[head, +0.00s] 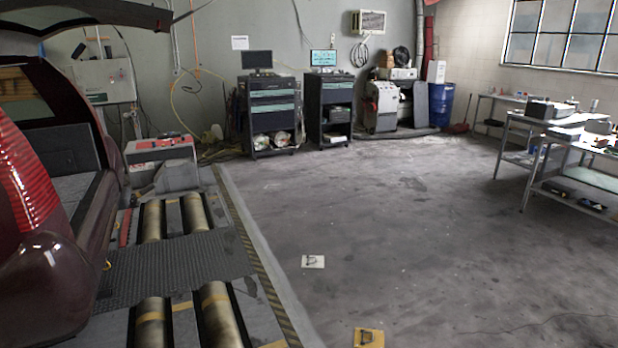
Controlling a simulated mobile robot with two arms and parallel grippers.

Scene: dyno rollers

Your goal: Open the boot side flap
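A dark red car (45,275) stands at the left edge, cut off by the frame, with its red tail light (22,170) nearest me. Its tailgate (95,12) is raised. Through the opening I see part of the boot interior, with a dark grey upright panel (65,150) and a lighter grey floor (72,190). I cannot make out a side flap in the boot; the near side is hidden behind the car's rear corner. Neither of my grippers is in view.
Dyno rollers (152,220) and a ribbed plate (175,268) lie beside the car. Two tool cabinets (270,115) (330,108) stand at the back wall. Metal tables (560,130) stand at right. Floor plates (313,262) (368,338) lie on otherwise open floor.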

